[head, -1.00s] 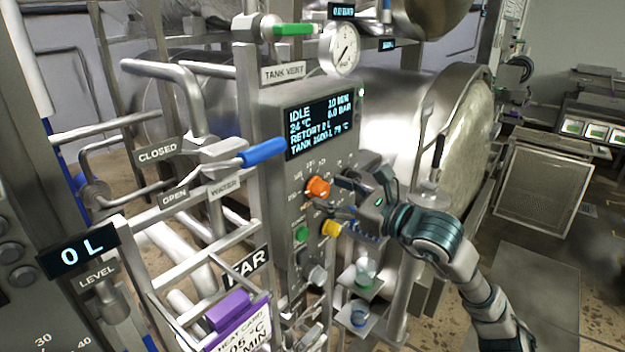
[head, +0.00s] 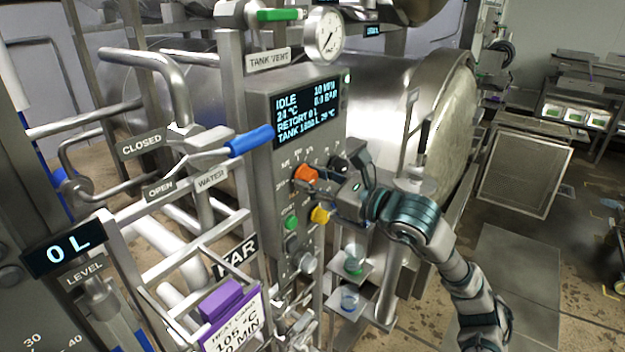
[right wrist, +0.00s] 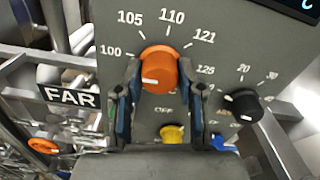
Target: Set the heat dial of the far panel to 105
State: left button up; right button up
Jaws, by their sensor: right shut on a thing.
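The orange heat dial (head: 305,175) is on the grey far panel (head: 262,110), below its display. In the right wrist view the orange dial (right wrist: 158,68) has the marks 100, 105, 110, 121 and 126 around it, with OFF below. A short white line on the dial's face points down and left, not at 105. My right gripper (head: 318,188) reaches the panel from the right. In the right wrist view its two dark fingers (right wrist: 162,92) stand either side of the dial, shut on it. My left gripper is not in view.
A black dial (right wrist: 243,105) sits right of the orange one. A yellow knob (head: 320,214) and a green button (head: 291,222) are just below. The display (head: 306,113) reads IDLE, 24 °C.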

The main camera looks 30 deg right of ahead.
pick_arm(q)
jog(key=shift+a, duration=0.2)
pick_arm(e)
jog(key=shift+f, duration=0.15)
jog(key=shift+m, duration=0.5)
jog(key=shift+a+f+m+b, duration=0.1)
jog(key=shift+m+b, duration=0.45)
jog(key=shift+m, duration=0.45)
jog(key=m, duration=0.3)
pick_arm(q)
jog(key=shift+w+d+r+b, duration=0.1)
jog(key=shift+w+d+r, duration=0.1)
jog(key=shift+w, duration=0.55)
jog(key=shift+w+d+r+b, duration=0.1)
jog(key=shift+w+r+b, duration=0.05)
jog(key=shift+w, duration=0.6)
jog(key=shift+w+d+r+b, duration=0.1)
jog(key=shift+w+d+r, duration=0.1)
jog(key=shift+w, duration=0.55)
pick_arm(e)
jog(key=shift+m, duration=1.3)
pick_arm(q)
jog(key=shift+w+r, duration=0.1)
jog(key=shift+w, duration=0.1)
